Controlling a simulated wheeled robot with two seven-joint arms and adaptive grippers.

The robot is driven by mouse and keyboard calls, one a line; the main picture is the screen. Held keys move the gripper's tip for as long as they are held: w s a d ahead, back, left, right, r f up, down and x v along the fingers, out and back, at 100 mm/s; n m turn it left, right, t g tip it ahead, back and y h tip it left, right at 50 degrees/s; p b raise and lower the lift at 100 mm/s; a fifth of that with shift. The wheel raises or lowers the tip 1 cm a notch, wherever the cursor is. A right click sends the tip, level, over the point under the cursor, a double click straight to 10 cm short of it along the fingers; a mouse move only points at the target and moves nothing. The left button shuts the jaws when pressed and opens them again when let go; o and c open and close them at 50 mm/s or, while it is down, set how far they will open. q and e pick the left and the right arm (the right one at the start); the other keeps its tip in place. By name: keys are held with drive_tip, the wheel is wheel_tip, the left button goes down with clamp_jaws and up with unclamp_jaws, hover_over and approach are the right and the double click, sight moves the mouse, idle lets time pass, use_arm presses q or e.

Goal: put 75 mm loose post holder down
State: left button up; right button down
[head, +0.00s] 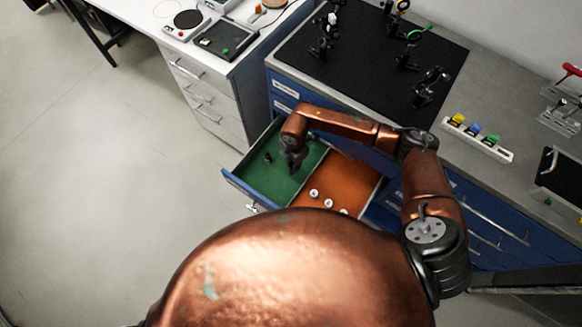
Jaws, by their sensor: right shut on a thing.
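My right gripper (292,163) reaches down over the green-lined compartment (252,185) of the open blue drawer. It is shut on the 75 mm loose post holder, which is dark and too small against the gripper to make out clearly. I cannot tell whether the holder touches the drawer floor. A small black piece (267,158) stands in the same compartment, left of the gripper. My left gripper is not in view.
The orange compartment (345,178) to the right holds several small white round parts (314,194). The black breadboard (360,60) above carries several optics mounts. A white rack (478,138) with coloured blocks stands on the bench. The green floor has free room around the gripper.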

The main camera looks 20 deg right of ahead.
drive_tip(key=shift+w+a+f, duration=0.15)
drive_tip(key=shift+f, duration=0.05)
drive_tip(key=shift+w+f+b, duration=0.1)
drive_tip(key=shift+f+b, duration=0.35)
drive_tip(key=shift+f, duration=1.15)
drive_tip(key=shift+f, duration=0.1)
drive_tip(key=c, duration=1.8)
unclamp_jaws()
wheel_tip(320, 180, up, 12)
drive_tip(key=p, duration=0.2)
